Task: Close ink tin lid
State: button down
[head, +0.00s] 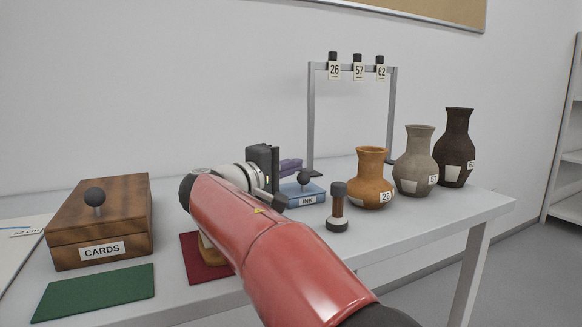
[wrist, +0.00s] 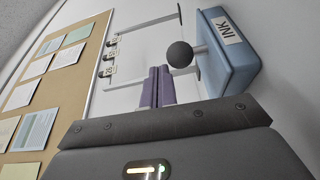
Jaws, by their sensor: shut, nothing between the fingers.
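The small blue ink tin (head: 312,190) stands on the table with its INK label toward me. It also shows at the upper right of the wrist view (wrist: 236,66). A dark round knob (head: 304,177) on a short stalk rises from its top; the knob is large in the wrist view (wrist: 180,54). The lid appears to lie flat on the tin, with no gap visible. My gripper (head: 296,163) has its purple fingers together and empty, just above and behind the knob in the head view. The fingers (wrist: 157,72) look apart from the knob in the wrist view.
A stamp-like handle (head: 338,207) stands right of the tin, before the orange vase (head: 370,178), grey vase (head: 416,162) and dark vase (head: 456,150). A tag rack (head: 311,110) stands behind. The wooden CARDS box (head: 100,225), green mat (head: 95,292) and red mat (head: 192,258) lie left.

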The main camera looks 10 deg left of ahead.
aim_at(291, 192)
notch_tip(291, 192, up, 19)
jog(key=p, duration=0.8)
jog(key=d+f+m+g+y+p, duration=0.1)
jog(key=d+f+g+y+p, duration=0.2)
jog(key=d, duration=1.1)
jog(key=s+d+f+m+g+y, duration=0.25)
jog(key=s+d+f, duration=0.35)
jog(key=s+f, duration=0.3)
jog(key=s+d+f+m+g+y, duration=0.25)
jog(key=s+d+f, duration=0.35)
jog(key=s+f, duration=0.35)
jog(key=s+f+m+g+y, duration=0.1)
jog(key=s+f+m, duration=0.3)
jog(key=s+f, duration=0.8)
jog(key=shift+s+a+m+y+p, duration=0.3)
jog(key=shift+s+y+p, duration=0.25)
jog(key=shift+s, duration=0.35)
jog(key=shift+f, duration=0.1)
